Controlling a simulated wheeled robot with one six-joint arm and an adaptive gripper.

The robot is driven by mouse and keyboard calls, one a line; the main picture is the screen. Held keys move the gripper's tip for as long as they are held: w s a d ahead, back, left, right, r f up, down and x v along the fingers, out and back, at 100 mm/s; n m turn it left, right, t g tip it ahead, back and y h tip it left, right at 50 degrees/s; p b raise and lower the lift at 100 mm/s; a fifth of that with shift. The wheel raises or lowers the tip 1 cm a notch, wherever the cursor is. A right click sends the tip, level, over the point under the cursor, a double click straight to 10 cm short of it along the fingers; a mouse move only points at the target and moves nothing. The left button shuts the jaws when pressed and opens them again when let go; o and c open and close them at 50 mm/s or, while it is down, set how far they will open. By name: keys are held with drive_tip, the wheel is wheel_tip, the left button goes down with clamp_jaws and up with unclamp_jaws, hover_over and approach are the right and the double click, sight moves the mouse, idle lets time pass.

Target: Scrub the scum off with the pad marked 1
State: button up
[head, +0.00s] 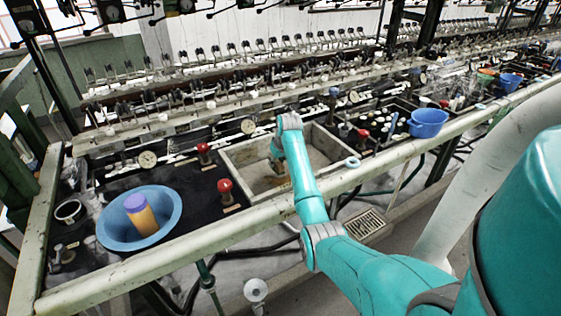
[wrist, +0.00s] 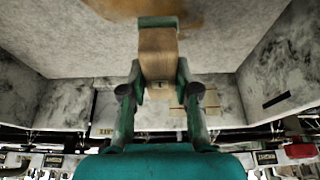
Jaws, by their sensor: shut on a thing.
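My gripper (wrist: 159,78) is shut on a tan block-shaped pad (wrist: 158,55), one finger on each side of it. A small dark mark shows on the pad's near end, too small to read surely. The pad's far end meets or lies just over a brown-orange scum patch (wrist: 125,8) on the basin floor; I cannot tell whether it touches. In the head view my gripper (head: 277,164) is down inside the pale square basin (head: 243,150), partly hidden by my arm. Brownish staining shows on the basin floor there.
Stained basin walls (wrist: 65,103) stand close around my gripper. Red-topped valves (head: 225,186) stand left of the basin. A blue bowl (head: 112,232) holding an orange and purple cylinder (head: 141,215) is farther left. A blue tub (head: 428,122) stands right. A long pale rail (head: 160,262) runs along the front.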

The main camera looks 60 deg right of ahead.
drive_tip(key=shift+w+a, duration=1.8)
drive_tip(key=shift+a, duration=1.05)
drive_tip(key=s+d, duration=0.4)
drive_tip(key=d, duration=0.3)
drive_tip(key=s+d+r, duration=0.1)
drive_tip(key=s+d, duration=0.2)
drive_tip(key=d, duration=0.5)
drive_tip(key=shift+s+r, duration=0.3)
drive_tip(key=shift+s, duration=0.05)
drive_tip(key=shift+r, duration=3)
drive_tip(key=shift+r, duration=0.15)
drive_tip(key=shift+r, duration=1.35)
